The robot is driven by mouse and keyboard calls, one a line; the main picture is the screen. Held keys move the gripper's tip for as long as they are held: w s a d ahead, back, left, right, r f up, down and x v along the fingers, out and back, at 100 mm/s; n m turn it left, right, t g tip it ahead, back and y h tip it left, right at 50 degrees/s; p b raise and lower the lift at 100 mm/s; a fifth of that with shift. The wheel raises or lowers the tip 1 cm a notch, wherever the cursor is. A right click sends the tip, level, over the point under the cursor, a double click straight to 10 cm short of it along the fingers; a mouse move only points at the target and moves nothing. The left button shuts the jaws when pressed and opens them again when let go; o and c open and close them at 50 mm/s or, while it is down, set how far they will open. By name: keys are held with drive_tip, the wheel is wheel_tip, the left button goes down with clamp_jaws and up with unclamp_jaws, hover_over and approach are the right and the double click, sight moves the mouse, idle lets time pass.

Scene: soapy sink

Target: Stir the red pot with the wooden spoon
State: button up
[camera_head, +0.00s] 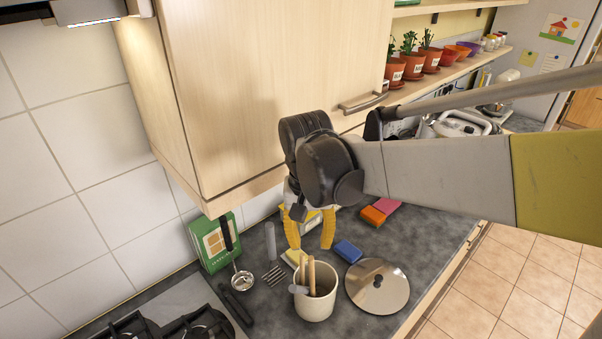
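A grey utensil end also shows at the crock's left rim. I cannot tell which handle belongs to the wooden spoon. The red pot is not in view. Part of a stove hob (185,328) shows at the lower left edge.
A wall cabinet (250,80) stands close behind my gripper. A round metal lid (390,297) lies right of the crock, with a blue sponge (348,251) behind it. A ladle (241,280) and a green box (213,243) are at the left. Plants line a shelf.

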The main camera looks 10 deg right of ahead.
sight(312, 279)
drive_tip(key=f, duration=0.3)
drive_tip(key=f+b, duration=0.1)
drive_tip(key=f, duration=0.6)
drive_tip(key=shift+s+d+f+b, duration=0.2)
drive_tip(key=shift+s+f+b, duration=0.1)
drive_tip(key=shift+f, duration=0.05)
clamp_jaws()
